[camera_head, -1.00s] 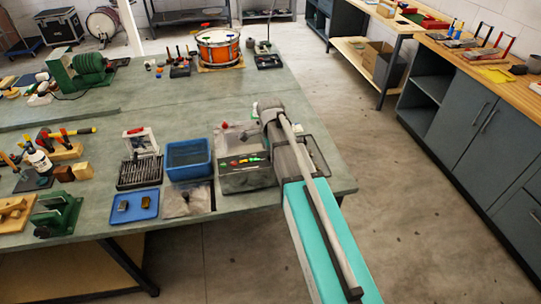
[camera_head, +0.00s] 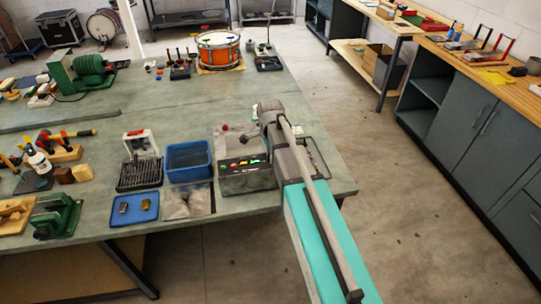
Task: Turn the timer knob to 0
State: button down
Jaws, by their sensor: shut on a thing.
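A grey machine box (camera_head: 247,182) stands near the right end of the green bench. Its dark control panel carries small coloured marks or buttons in green, red and orange. The timer knob cannot be made out; my gripper and wrist cover that part of the box. My gripper (camera_head: 248,137) reaches in from the right, at the upper right of the panel, and is shut on what seems to be the timer knob. The fingertips are small and partly hidden, and the knob's setting cannot be read.
A blue bin (camera_head: 189,161) stands just left of the box, with a dark rack (camera_head: 140,173) beyond it. A blue tray (camera_head: 134,208) with two small blocks lies in front. An orange drum (camera_head: 218,48) stands at the back.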

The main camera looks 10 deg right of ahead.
jog(key=shift+n, duration=0.3)
jog(key=n, duration=1.1)
jog(key=shift+s+n+h, duration=0.15)
jog(key=shift+n+h, duration=0.15)
jog(key=n, duration=0.5)
jog(key=shift+t, duration=0.3)
jog(key=n, duration=0.6)
jog(key=shift+d, duration=0.15)
jog(key=shift+c, duration=1.5)
grip_release()
